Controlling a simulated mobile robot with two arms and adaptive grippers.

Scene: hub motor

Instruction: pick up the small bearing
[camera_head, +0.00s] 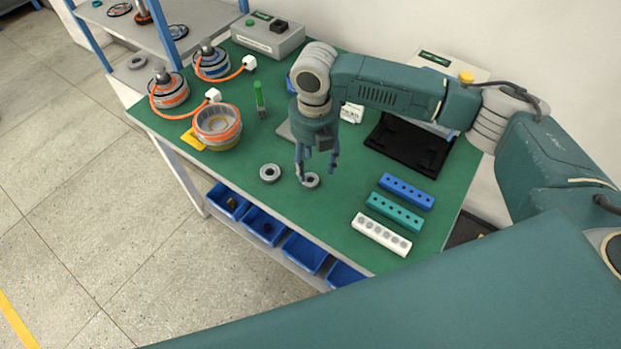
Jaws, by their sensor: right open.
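Two grey ring-shaped bearings lie flat near the front edge of the green table top (340,215). The small bearing (313,182) is the right one and looks slightly smaller. The larger bearing (270,173) lies to its left. My right gripper (317,172) points down with its fingers apart, right over the small bearing, and partly hides it. Nothing shows between the fingers. I cannot tell whether a fingertip touches the bearing. My left gripper is not in view.
Blue (407,191), teal (394,212) and white (381,234) blocks with holes lie to the right. A black tray (405,150) is behind them. An orange-ringed motor housing (217,127) stands to the left. Blue bins (262,226) sit below the table's front edge.

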